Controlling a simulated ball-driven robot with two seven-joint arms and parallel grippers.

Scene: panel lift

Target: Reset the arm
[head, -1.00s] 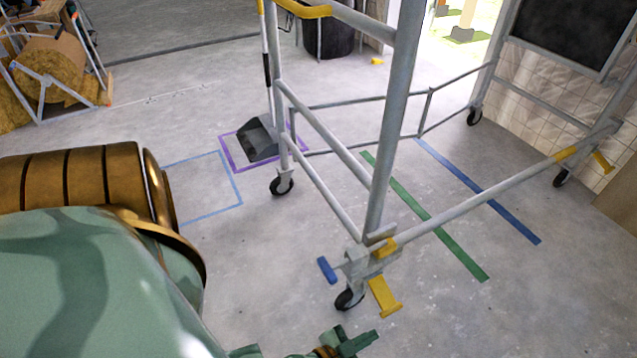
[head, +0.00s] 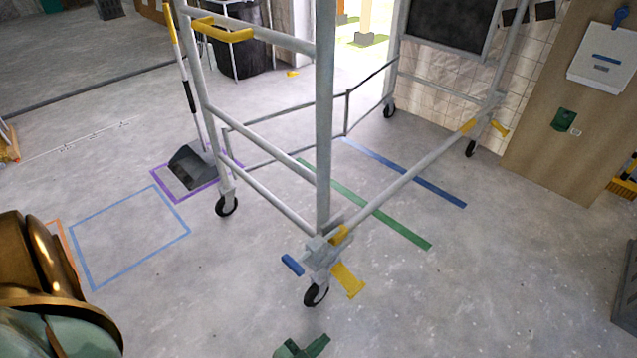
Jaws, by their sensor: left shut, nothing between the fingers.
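My left arm enters at the lower left as large bronze and pale green links. My left gripper (head: 302,348) shows as a small green piece at the bottom edge, partly cut off. It is shut and empty, over bare floor in the picture, below the scaffold's near wheel. It appears apart from the scaffold frame. My right gripper is out of view.
A grey wheeled scaffold frame (head: 324,120) with yellow and blue levers fills the middle. A dustpan (head: 190,167) stands in a purple floor outline. Green tape (head: 372,208) and blue tape (head: 420,182) cross the floor. A wooden door (head: 560,120) is at right.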

